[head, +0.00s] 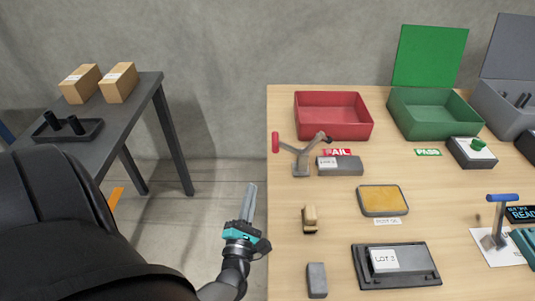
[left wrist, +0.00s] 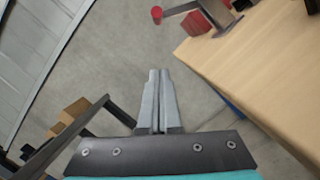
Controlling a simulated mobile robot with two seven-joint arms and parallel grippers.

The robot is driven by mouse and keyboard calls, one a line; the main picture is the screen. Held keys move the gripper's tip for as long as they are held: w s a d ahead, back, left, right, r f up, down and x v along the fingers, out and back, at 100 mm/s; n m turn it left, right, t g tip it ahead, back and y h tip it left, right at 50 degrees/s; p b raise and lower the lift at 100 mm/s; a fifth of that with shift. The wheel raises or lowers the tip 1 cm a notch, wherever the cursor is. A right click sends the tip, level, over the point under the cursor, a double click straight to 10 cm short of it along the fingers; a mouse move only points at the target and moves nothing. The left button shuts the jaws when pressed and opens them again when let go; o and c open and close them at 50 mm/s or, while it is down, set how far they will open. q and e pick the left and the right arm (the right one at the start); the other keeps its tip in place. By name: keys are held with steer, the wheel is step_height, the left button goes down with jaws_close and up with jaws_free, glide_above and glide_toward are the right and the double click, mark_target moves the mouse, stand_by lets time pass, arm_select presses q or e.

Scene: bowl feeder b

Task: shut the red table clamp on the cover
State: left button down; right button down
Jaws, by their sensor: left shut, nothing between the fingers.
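The red table clamp (head: 301,165) stands near the table's left edge. Its red-knobbed handle sticks out to the left, and its grey arm with a black tip points right and appears raised. A grey block with a white lot label (head: 353,166), seemingly the cover, lies just right of the clamp's base. The clamp's red knob (left wrist: 157,14) and grey handle also show at the top of the left wrist view. My left gripper (head: 251,187) is shut and empty, over the floor left of the table, apart from the clamp. My right gripper is out of view.
The wooden table (head: 285,240) holds a red bin (head: 333,116), a green bin (head: 437,112), a yellow-topped tray (head: 383,200), a blue-handled clamp (head: 500,215) and a labelled part on a black plate (head: 430,277). A dark side table (head: 145,90) with boxes stands left, with open floor between.

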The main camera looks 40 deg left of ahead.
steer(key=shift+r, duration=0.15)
